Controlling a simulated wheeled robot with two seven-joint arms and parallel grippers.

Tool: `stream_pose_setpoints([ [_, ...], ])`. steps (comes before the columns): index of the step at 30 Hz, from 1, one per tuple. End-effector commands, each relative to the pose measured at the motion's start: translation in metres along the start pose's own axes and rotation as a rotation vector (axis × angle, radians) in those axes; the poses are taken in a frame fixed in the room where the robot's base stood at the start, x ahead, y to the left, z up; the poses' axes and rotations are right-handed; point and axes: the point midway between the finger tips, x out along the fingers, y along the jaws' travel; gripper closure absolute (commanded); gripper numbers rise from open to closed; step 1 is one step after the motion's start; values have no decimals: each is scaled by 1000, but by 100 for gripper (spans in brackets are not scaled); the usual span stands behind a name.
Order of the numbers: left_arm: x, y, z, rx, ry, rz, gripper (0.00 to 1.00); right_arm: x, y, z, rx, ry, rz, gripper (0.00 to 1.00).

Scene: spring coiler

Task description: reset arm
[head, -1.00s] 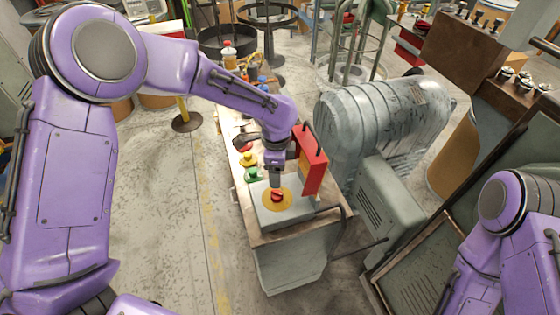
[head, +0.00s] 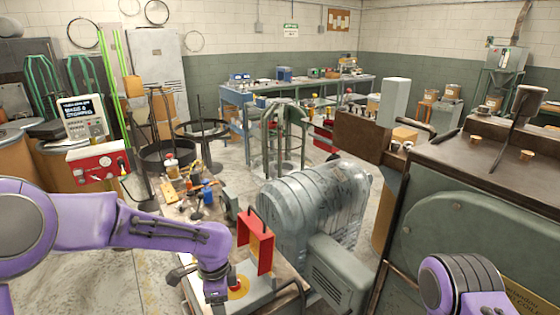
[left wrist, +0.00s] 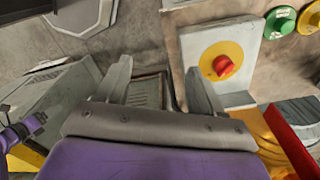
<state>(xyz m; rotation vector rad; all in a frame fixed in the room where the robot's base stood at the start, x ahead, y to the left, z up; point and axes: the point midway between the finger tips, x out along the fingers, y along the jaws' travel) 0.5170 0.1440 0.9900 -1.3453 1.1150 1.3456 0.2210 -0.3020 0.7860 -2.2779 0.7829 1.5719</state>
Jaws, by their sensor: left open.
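A red emergency-stop style button on a yellow disc (head: 240,289) sits on a light box on the workbench, partly hidden by my left gripper (head: 216,292) in the head view. In the left wrist view the red button (left wrist: 223,66) shows whole on its yellow disc, to the right of my left gripper (left wrist: 158,68). The two left fingers are spread apart with nothing between them, and they are apart from the button. Of my right arm only a purple link shows at the lower right of the head view; its gripper is out of frame.
A red upright box (head: 256,243) stands beside the button. A large grey motor (head: 315,205) is just right of the bench. A green button (left wrist: 280,22) is near the button box. A large green machine (head: 455,215) fills the right side.

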Motion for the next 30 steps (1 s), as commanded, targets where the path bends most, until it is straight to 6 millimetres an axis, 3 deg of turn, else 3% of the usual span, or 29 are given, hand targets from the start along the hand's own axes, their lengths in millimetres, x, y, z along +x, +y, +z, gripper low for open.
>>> stream_pose_setpoints([
  [11, 1, -13, -32, -208, 169, -72, 33, 0, 0, 0, 0, 0, 0, 23],
  [17, 6, -17, -50, -417, 322, -110, 33, 0, 0, 0, 0, 0, 0, 23],
  [20, 18, -16, -54, -569, 411, -122, 33, 2, 0, 1, 0, 0, 0, 23],
  [23, 41, -12, -51, -761, 499, -128, 33, 7, -1, 3, 0, 0, 0, 23],
  [26, 81, 0, -36, -1019, 580, -136, 33, 16, -1, 7, 0, 0, 0, 23],
  [29, 140, 27, 4, -1355, 628, -174, 33, 31, -3, 13, 0, 0, 0, 23],
  [30, 164, 42, 28, -1493, 631, -207, 33, 38, -3, 16, 0, 0, 0, 23],
])
